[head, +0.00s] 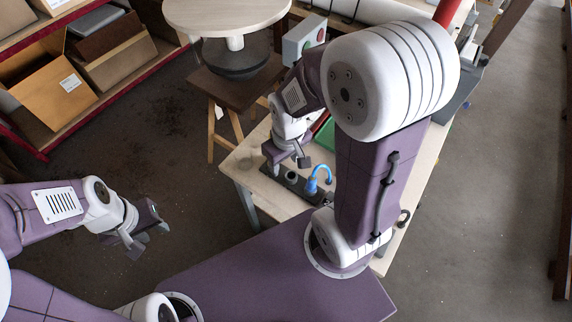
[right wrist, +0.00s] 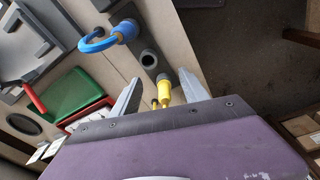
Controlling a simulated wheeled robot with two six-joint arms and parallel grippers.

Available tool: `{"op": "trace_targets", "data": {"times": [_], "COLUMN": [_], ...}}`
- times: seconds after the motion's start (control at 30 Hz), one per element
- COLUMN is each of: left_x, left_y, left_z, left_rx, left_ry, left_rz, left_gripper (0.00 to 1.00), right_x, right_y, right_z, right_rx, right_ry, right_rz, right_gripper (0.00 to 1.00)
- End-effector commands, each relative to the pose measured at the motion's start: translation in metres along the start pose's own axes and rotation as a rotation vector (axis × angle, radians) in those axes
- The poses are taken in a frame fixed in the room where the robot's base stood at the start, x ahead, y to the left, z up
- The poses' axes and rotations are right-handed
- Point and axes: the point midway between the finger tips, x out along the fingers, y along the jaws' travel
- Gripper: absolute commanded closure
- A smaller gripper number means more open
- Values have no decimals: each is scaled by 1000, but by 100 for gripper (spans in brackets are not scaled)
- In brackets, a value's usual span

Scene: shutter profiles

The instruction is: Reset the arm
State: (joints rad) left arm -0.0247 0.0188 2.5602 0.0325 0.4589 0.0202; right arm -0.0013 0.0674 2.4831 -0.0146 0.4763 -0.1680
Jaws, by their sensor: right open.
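My right gripper (head: 288,167) is over the wooden workbench (head: 244,164), above a dark holder strip. In the right wrist view its two grey fingers stand apart, with the open gap (right wrist: 160,76) between them. A yellow-tipped tool (right wrist: 163,88) shows between the fingers, with a dark round socket (right wrist: 148,59) just beyond. I cannot tell whether a finger touches the tool. A blue hooked piece (head: 318,178) stands beside the gripper; it also shows in the right wrist view (right wrist: 110,38). My left gripper (head: 146,232) is open and empty, over the floor left of the bench.
A red-framed shelf with cardboard boxes (head: 55,94) stands at the upper left. A round wooden tabletop (head: 226,14) is behind the bench. A green tray (right wrist: 74,96) with a red handle lies on the bench. Open floor (head: 480,230) is at the right.

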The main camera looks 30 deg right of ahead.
Motion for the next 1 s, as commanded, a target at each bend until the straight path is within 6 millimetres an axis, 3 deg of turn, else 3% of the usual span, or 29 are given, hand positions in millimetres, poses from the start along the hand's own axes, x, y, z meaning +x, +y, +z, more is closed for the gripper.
{"op": "trace_targets", "data": {"times": [0.17,1.0], "left_x": [0,0], "left_y": [0,0], "left_z": [0,0], "left_rx": [0,0], "left_ry": [0,0], "left_rz": [0,0], "left_gripper": [64,64], "right_x": [0,0], "right_y": [-15,-14], "right_z": [20,20], "right_rx": [206,208], "right_ry": [-8,-9], "right_rz": [-25,-25], "right_gripper": [48,48]}}
